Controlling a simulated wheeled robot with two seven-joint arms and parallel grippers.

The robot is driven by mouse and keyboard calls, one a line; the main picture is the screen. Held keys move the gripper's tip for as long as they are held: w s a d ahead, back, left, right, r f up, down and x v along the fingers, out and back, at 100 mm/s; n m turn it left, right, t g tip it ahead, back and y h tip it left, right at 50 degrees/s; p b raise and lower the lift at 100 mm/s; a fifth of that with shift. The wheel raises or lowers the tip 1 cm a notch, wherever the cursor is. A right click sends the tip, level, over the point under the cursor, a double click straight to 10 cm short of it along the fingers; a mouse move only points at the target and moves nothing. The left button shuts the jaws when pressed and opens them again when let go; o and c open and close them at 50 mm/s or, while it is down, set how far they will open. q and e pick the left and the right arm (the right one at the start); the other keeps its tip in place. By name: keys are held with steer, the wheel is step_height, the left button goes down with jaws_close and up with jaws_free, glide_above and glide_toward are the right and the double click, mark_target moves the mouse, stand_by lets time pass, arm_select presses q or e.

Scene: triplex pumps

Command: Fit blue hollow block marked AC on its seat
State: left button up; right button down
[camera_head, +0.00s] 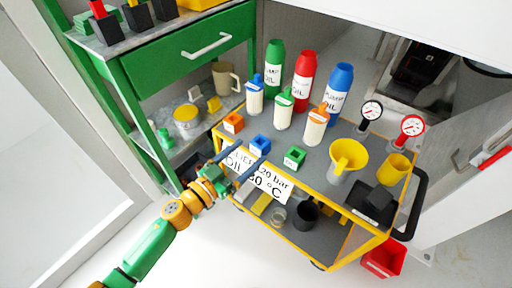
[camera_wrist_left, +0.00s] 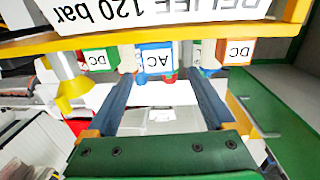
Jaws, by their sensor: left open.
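The blue hollow block marked AC (camera_head: 260,144) stands on the cart's grey top near its front edge, between the orange and green blocks. In the left wrist view the AC block (camera_wrist_left: 155,61) appears upside down, with its label facing the camera. My left gripper (camera_head: 252,151) is open at the cart's front edge, pointing at the block. In the wrist view its two fingers (camera_wrist_left: 158,72) lie either side of the block, with gaps visible. I cannot identify the block's seat.
An orange block (camera_head: 233,122) and a green block (camera_head: 294,157) flank the AC block closely. Behind stand several bottles, a yellow funnel (camera_head: 347,158), a yellow cup (camera_head: 396,167) and two gauges. A white sign (camera_head: 262,180) hangs on the cart's front. A green shelf unit stands left.

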mark_target(255, 147)
arm_select(q)
steer(key=b+x, duration=0.1)
steer(key=x, duration=0.4)
steer(key=shift+d, duration=0.1)
steer(key=shift+w+d+r, duration=0.1)
steer(key=shift+w+d, duration=0.1)
steer(key=shift+w, duration=0.05)
steer(key=shift+c, duration=1.1)
steer(key=c, duration=1.1)
jaws_close()
arm_select(e)
steer(key=shift+w+d+f, duration=0.15)
steer(key=shift+d+f, duration=0.05)
steer(key=shift+f, duration=0.4)
